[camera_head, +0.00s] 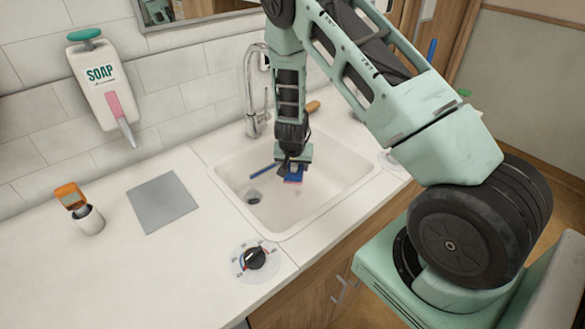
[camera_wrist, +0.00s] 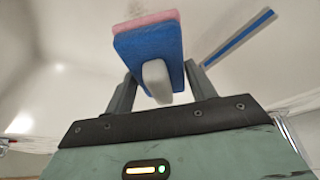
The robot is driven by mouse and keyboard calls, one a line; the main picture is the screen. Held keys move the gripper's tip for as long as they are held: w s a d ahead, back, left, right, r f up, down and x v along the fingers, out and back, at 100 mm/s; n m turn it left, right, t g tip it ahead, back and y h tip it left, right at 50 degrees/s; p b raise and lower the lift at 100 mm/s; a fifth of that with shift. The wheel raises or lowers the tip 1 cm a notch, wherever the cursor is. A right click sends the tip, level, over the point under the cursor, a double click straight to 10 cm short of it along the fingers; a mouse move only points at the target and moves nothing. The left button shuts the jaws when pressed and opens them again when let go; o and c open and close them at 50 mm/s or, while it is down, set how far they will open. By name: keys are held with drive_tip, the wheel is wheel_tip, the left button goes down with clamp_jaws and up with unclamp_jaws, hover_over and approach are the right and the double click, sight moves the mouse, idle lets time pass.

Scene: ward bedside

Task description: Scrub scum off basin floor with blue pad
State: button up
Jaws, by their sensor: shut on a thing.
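My gripper (camera_head: 294,168) reaches down into the white basin (camera_head: 335,192). It is shut on the blue pad (camera_head: 293,180), which has a pink layer on one side. In the wrist view the blue pad (camera_wrist: 150,50) sits at the fingertips, with a pale grip piece between the two fingers (camera_wrist: 160,88). The pad is low in the basin; I cannot tell whether it touches the floor. A faint greyish patch shows on the basin floor in the wrist view, but I cannot make out scum clearly.
A blue stick (camera_head: 262,172) lies in the basin beside the drain (camera_head: 253,196); it also shows in the wrist view (camera_wrist: 238,38). The faucet (camera_head: 256,100) stands behind. A dial (camera_head: 254,258), grey mat (camera_head: 161,202), orange-topped container (camera_head: 88,218) and wall soap dispenser (camera_head: 102,85) are around.

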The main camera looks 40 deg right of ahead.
drive_tip(key=shift+r+p, duration=0.55)
drive_tip(key=shift+r, duration=0.55)
drive_tip(key=shift+s+d+p, duration=0.15)
drive_tip(key=shift+p, duration=0.25)
